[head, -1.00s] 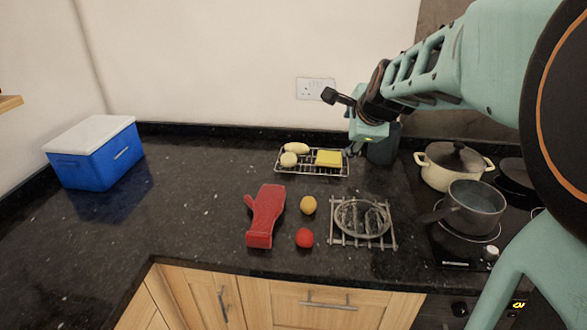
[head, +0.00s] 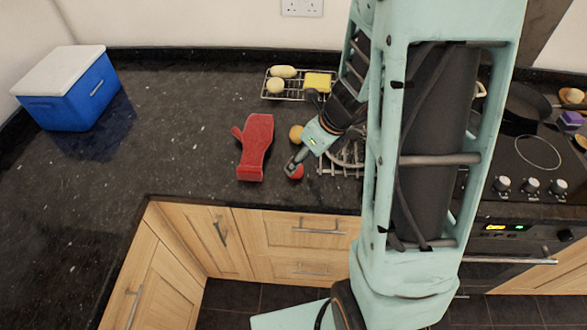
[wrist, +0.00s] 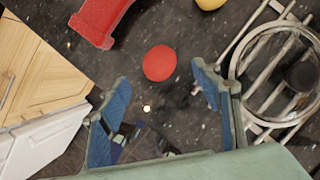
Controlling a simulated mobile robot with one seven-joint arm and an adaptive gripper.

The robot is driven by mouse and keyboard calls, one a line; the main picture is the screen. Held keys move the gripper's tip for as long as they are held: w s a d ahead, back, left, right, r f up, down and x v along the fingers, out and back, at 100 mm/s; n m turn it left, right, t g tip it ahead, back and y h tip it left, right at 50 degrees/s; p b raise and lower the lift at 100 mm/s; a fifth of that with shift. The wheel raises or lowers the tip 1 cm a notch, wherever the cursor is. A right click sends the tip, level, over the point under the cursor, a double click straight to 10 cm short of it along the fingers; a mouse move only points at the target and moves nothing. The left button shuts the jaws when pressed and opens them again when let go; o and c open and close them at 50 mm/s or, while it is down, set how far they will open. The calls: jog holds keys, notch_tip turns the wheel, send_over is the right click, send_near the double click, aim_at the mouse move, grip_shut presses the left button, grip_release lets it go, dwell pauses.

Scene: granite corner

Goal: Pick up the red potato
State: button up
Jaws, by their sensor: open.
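The red potato (wrist: 159,63) is a small, round red thing lying on the dark speckled counter. In the wrist view it sits just beyond the open fingertips, roughly centred between them. In the head view the potato (head: 298,173) is partly hidden behind a finger. My gripper (wrist: 161,82) is open and empty, its blue-padded fingers apart on either side. In the head view my gripper (head: 293,165) reaches down over the counter beside the potato. I cannot tell its exact height above the counter.
A red oven mitt (head: 255,146) lies left of the potato. A yellow round item (head: 296,132) lies behind it. A wire trivet with a glass lid (wrist: 238,50) is close on the right. The counter's front edge is near; the left counter is clear, with a blue cooler (head: 70,95) beyond.

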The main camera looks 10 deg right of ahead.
jog(key=b+x, duration=0.1)
jog(key=x, duration=0.4)
jog(key=shift+f+b, duration=0.35)
jog(key=shift+f, duration=0.05)
jog(key=shift+c, duration=0.4)
jog(key=c, duration=1.2)
jog(key=shift+r, duration=0.1)
